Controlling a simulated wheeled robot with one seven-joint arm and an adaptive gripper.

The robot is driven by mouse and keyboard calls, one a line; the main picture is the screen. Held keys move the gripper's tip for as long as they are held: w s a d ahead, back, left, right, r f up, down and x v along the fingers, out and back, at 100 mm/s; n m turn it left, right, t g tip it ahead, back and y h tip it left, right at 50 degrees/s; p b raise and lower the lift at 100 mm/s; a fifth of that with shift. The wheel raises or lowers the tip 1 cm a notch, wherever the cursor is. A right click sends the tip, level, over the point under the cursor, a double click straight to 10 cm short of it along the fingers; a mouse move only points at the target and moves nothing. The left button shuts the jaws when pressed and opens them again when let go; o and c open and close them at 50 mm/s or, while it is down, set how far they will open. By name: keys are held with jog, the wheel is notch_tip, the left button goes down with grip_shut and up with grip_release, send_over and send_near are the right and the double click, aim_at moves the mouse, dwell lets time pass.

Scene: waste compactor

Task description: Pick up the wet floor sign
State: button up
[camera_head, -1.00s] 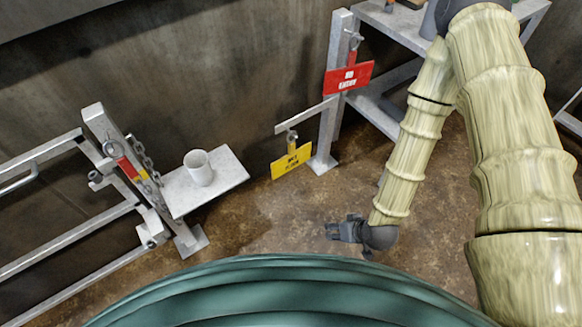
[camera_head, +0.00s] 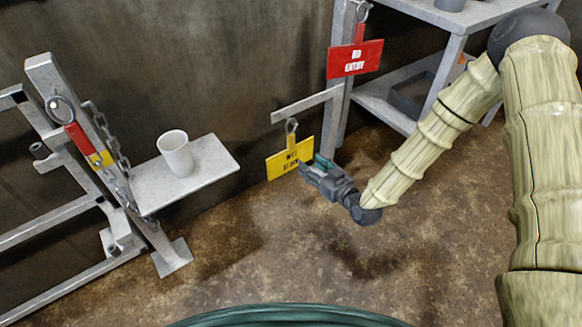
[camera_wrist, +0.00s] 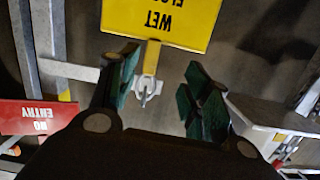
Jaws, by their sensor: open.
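The yellow wet floor sign (camera_head: 289,158) hangs by a ring from a metal arm (camera_head: 305,104) in the head view. In the wrist view the sign (camera_wrist: 165,18) appears upside down, just beyond my fingertips, with its yellow stem and ring (camera_wrist: 149,85) between the fingers' lines. My gripper (camera_head: 315,168) is beside the sign's right side in the head view. In the wrist view my gripper (camera_wrist: 160,85) has its two green-padded fingers apart, with nothing held. Whether a finger touches the sign cannot be told.
A red no entry sign (camera_head: 354,59) hangs above on the post. A white cup (camera_head: 175,153) stands on a small shelf (camera_head: 215,160) at left, near a chained metal gate (camera_head: 75,150). A metal table (camera_head: 420,20) stands behind at right. Open floor lies in front.

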aim_at(293, 142)
jog(key=shift+n+t+y, duration=0.5)
jog(key=shift+t+y, duration=0.1)
jog(key=shift+t, duration=0.2)
jog(key=shift+w+d+r+b+x, duration=0.1)
jog(key=shift+w+d+b+x, duration=0.1)
jog(key=shift+b+x, duration=0.95)
jog(key=shift+w+d+r+b+x, duration=0.15)
jog(key=shift+b+x, duration=0.4)
jog(key=shift+x, duration=1.15)
jog(key=shift+w+d+r+b+x, duration=0.1)
jog(key=shift+d+b+x, duration=0.15)
jog(key=shift+b+x, duration=0.9)
jog(key=b+x, duration=0.1)
jog(key=x, duration=0.1)
jog(key=f+b+x, duration=0.1)
jog(key=x, duration=0.1)
jog(key=shift+w+a, duration=0.15)
jog(key=shift+a, duration=0.05)
jog(key=shift+w+a+r, duration=0.2)
jog(key=shift+w+a, duration=0.15)
jog(key=shift+w, duration=0.05)
grip_shut()
